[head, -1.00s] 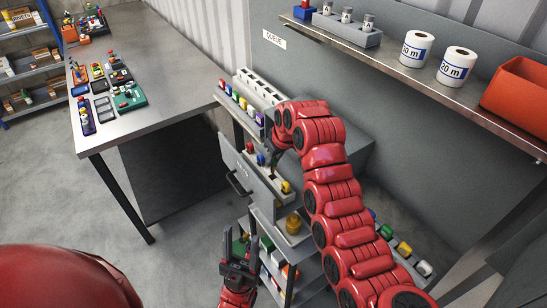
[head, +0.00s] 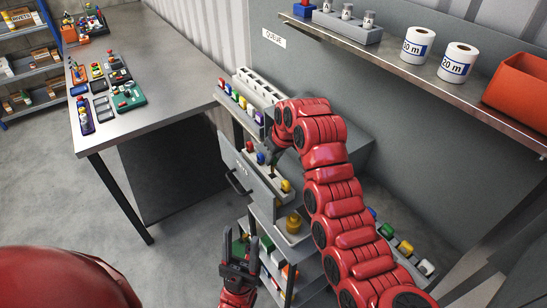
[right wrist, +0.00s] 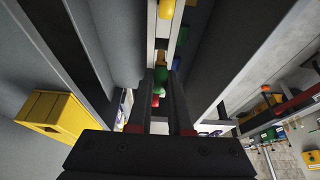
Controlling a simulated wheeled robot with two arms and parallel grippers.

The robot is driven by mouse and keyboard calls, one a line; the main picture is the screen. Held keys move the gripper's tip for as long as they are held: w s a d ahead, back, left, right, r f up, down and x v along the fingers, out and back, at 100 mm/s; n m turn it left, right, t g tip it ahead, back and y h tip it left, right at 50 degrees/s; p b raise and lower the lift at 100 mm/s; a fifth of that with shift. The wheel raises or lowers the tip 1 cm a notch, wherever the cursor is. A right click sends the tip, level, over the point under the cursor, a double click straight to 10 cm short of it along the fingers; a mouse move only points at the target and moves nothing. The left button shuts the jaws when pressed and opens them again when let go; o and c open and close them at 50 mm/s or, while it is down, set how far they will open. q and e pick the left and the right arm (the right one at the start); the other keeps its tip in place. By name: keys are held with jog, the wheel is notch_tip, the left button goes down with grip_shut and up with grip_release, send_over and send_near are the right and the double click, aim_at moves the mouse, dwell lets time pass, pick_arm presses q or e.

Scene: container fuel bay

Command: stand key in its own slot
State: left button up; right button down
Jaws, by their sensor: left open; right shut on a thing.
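My right gripper (head: 268,157) is inside the pulled-out grey drawer (head: 243,178), mostly hidden by my red arm. Whether the held key touches a slot cannot be told. My left gripper (head: 239,244) is open and empty, low in front of the drawer unit.
A white slotted block (head: 258,87) and a row of coloured keys (head: 240,104) sit above the drawer. A steel table (head: 160,75) holding trays stands left. A shelf with white rolls (head: 417,45) and an orange bin (head: 515,88) is at right. Floor at left is clear.

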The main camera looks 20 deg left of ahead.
aim_at(273, 169)
jog(key=shift+f, duration=0.15)
jog(key=shift+f+b, duration=0.55)
jog(key=shift+b, duration=0.05)
jog(key=shift+f+b, duration=0.6)
jog(key=shift+f, duration=0.1)
jog(key=shift+f+b, duration=0.55)
jog(key=shift+b, duration=0.05)
jog(key=shift+f, duration=0.1)
jog(key=shift+f+b, duration=0.4)
jog(key=shift+b, duration=0.15)
